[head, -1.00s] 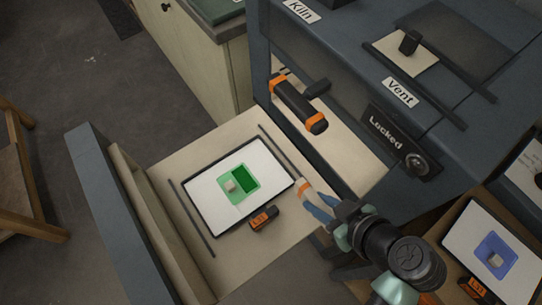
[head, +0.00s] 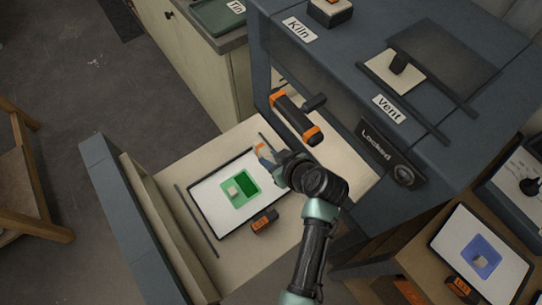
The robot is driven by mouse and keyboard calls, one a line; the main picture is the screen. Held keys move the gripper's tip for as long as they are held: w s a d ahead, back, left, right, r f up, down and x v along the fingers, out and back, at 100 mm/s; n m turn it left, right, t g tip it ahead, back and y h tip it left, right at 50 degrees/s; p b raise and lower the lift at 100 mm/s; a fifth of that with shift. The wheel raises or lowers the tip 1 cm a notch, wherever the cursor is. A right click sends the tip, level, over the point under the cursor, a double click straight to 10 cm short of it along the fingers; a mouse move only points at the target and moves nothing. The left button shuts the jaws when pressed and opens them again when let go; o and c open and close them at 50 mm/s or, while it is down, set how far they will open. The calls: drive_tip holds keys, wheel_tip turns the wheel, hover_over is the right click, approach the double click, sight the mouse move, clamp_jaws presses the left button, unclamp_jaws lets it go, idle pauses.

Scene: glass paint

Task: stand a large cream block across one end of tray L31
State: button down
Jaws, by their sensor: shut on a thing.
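My gripper (head: 264,153) is over the far edge of a dark-rimmed white tray (head: 213,216) on the pulled-out kiln shelf. It is shut on a cream block (head: 259,146), mostly hidden by the blue and orange fingers. I cannot tell whether the block touches the tray or shelf.
The kiln (head: 340,65) rises behind the shelf, with an orange-ended handle (head: 296,117) close to my arm. The drawer front (head: 130,215) stands on the left. A wooden stool (head: 25,185) is far left. Open floor lies between.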

drive_tip(key=shift+f, duration=0.35)
drive_tip(key=shift+f, duration=0.1)
drive_tip(key=c, duration=0.7)
unclamp_jaws()
drive_tip(key=shift+r, duration=0.2)
drive_tip(key=v, duration=1.2)
drive_tip(key=shift+s+d+f+b, duration=0.1)
drive_tip(key=shift+f+b, duration=0.05)
drive_tip(key=shift+b, duration=0.25)
